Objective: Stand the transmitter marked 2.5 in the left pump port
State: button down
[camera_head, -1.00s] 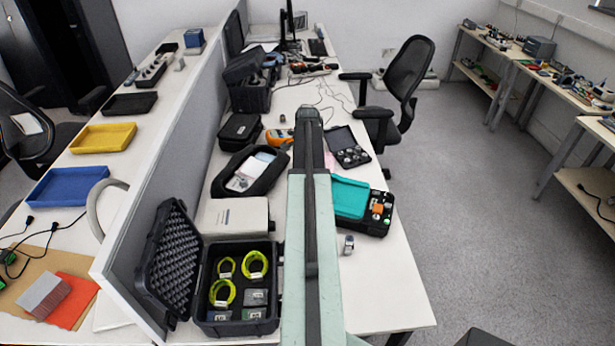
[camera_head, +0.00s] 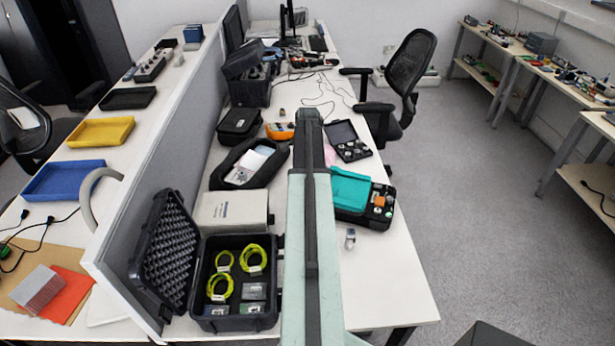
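A small silver cylindrical piece (camera_head: 350,239) stands on the white bench (camera_head: 385,275) just right of my arm; I cannot read any marking on it. Another open black case (camera_head: 347,141) farther back holds several small metal pieces, too small to read. I cannot tell which thing is the pump or its left port. My mint-green arm link runs up the middle and hides part of the bench. My gripper is not visible.
An open black case (camera_head: 237,322) with yellow-green coils stands at front left, beside a grey-white box (camera_head: 232,211). A black pouch (camera_head: 248,164) and orange meter (camera_head: 280,131) lie behind. A partition (camera_head: 165,145) bounds the left. An office chair (camera_head: 408,80) stands at right.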

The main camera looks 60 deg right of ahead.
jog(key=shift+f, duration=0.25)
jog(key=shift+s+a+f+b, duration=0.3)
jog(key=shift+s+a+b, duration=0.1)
jog(key=shift+b, duration=0.35)
dwell(0.3)
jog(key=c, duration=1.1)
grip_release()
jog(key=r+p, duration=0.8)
jog(key=p, duration=0.1)
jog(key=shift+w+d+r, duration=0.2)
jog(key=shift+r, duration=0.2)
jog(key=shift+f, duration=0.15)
